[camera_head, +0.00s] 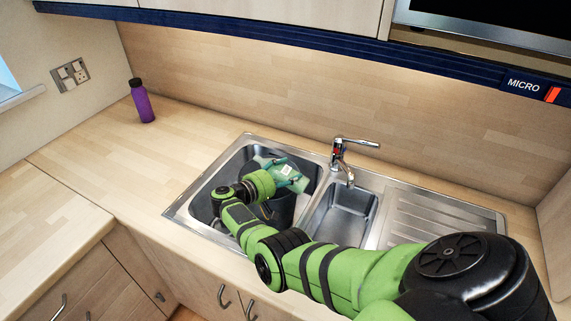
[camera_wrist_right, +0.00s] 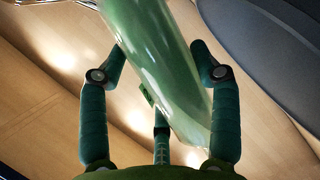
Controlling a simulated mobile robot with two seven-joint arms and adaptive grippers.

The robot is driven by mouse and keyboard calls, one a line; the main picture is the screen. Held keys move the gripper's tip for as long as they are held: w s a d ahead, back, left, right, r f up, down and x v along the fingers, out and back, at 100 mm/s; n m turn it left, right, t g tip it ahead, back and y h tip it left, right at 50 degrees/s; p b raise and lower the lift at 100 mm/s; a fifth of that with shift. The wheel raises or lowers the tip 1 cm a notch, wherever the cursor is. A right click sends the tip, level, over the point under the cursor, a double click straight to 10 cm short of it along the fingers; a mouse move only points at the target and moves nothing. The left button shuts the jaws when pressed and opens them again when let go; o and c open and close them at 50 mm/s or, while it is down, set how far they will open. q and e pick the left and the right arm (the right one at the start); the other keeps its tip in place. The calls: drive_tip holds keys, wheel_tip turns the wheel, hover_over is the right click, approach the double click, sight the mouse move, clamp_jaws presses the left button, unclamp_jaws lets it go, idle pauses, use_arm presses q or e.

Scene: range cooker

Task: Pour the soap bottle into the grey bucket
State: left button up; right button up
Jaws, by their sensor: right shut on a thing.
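The green translucent soap bottle (camera_head: 295,184) is over the large sink basin in the head view, lying well over on its side. My right gripper (camera_head: 282,178) is shut on it. In the right wrist view the bottle (camera_wrist_right: 160,70) runs slantwise between the fingers of the right gripper (camera_wrist_right: 163,85). The dark grey bucket (camera_head: 284,207) stands in the large basin, partly hidden behind my right arm and below the bottle. Its dark side also shows at the upper right of the wrist view (camera_wrist_right: 270,50). I cannot tell whether liquid is flowing. My left gripper is out of view.
The steel sink (camera_head: 243,140) has a small second basin (camera_head: 342,215), and a tap (camera_head: 341,160) stands behind it. A purple bottle (camera_head: 142,102) stands on the worktop at the back left.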

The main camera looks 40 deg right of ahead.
drive_tip(key=shift+f+n+b, duration=0.2)
drive_tip(key=shift+n+b, duration=0.1)
drive_tip(key=shift+b, duration=0.05)
idle(0.6)
drive_tip(key=shift+f+b, duration=0.1)
drive_tip(key=shift+b, duration=0.2)
drive_tip(key=shift+f+n+g+h+b, duration=0.2)
drive_tip(key=shift+n+g+h+b, duration=0.1)
drive_tip(key=shift+n+b, duration=0.1)
idle(0.9)
drive_tip(key=shift+f+n+b, duration=0.25)
drive_tip(key=shift+n+b, duration=0.05)
drive_tip(key=shift+b, duration=0.15)
drive_tip(key=shift+n+h+b, duration=0.5)
drive_tip(key=shift+n+b, duration=0.2)
drive_tip(key=shift+b, duration=0.05)
idle(1.2)
drive_tip(key=shift+r, duration=0.1)
idle(1.0)
drive_tip(key=shift+r+m+y+p, duration=0.15)
drive_tip(key=shift+m+y+p, duration=0.15)
drive_tip(key=shift+m+p, duration=0.65)
drive_tip(key=r+m+p, duration=0.1)
drive_tip(key=p, duration=0.2)
drive_tip(key=shift+y, duration=0.4)
